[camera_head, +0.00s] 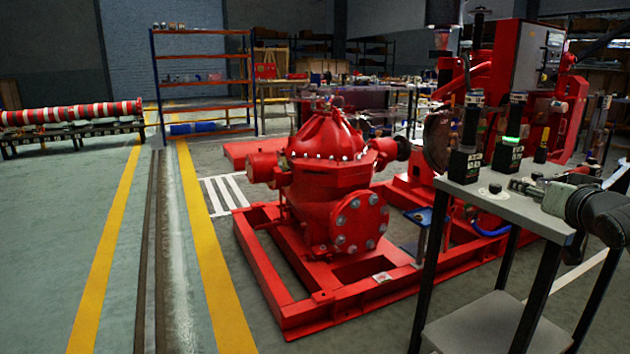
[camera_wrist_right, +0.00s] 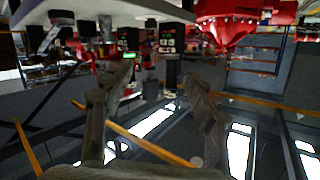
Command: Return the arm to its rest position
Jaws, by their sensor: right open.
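My right gripper (camera_head: 530,188) is at the right of the head view, above the grey top of a small metal table (camera_head: 470,201). Its dark forearm comes in from the right edge. In the right wrist view the two fingers of my right gripper (camera_wrist_right: 158,72) stand wide apart, with nothing between them. That view looks upside down, with the pump and table hanging from the top. My left arm and left gripper are not in view.
Black handheld devices stand on the table, one with a green light (camera_head: 509,142) and one beside it (camera_head: 467,150). A red pump (camera_head: 325,190) on a red frame (camera_head: 290,316) stands left of the table.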

